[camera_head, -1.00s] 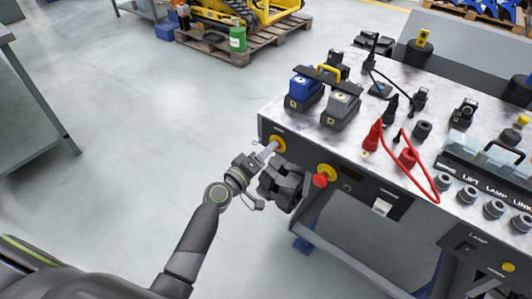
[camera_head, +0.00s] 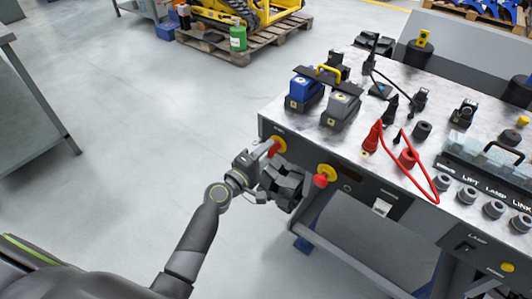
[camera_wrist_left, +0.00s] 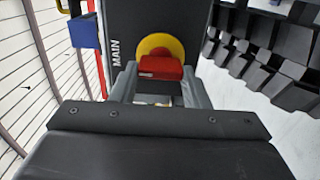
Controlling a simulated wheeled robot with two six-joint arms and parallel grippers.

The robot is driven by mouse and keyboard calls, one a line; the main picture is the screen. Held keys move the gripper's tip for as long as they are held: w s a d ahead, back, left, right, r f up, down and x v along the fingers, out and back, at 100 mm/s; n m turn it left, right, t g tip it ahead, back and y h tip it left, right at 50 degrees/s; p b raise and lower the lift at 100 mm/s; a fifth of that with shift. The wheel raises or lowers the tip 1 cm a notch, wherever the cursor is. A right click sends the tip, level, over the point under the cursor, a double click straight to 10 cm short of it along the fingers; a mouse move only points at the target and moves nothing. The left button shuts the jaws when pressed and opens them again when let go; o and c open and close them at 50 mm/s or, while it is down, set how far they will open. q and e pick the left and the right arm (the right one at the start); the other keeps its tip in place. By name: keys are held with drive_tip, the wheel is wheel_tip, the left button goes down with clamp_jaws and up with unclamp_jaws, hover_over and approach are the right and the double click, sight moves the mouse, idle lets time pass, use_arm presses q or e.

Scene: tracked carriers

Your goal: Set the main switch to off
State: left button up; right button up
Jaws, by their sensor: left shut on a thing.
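The main switch has a yellow disc (camera_wrist_left: 158,47) and a red handle (camera_wrist_left: 160,68) on a dark panel, beside the label MAIN in the left wrist view. In the head view the red handle (camera_head: 273,148) shows at the panel's left end. My left gripper (camera_wrist_left: 158,86) has its two grey fingers at the two sides of the handle and is shut on it. In the head view my left gripper (camera_head: 268,151) reaches the switch from the lower left, partly covering it. My right gripper is not in view.
A second red switch (camera_head: 321,180) on a yellow disc sits right of the main one. A blue block (camera_head: 304,90), a grey block (camera_head: 341,107) and a red cable (camera_head: 424,186) are on the bench top.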

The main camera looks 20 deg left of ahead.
use_arm(q)
drive_tip(key=o, duration=0.8)
drive_tip(key=shift+o, duration=0.9)
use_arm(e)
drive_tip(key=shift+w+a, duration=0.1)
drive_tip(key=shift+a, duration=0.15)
use_arm(q)
drive_tip(key=b+v, duration=0.3)
drive_tip(key=v, duration=1.4)
drive_tip(key=shift+s, duration=0.25)
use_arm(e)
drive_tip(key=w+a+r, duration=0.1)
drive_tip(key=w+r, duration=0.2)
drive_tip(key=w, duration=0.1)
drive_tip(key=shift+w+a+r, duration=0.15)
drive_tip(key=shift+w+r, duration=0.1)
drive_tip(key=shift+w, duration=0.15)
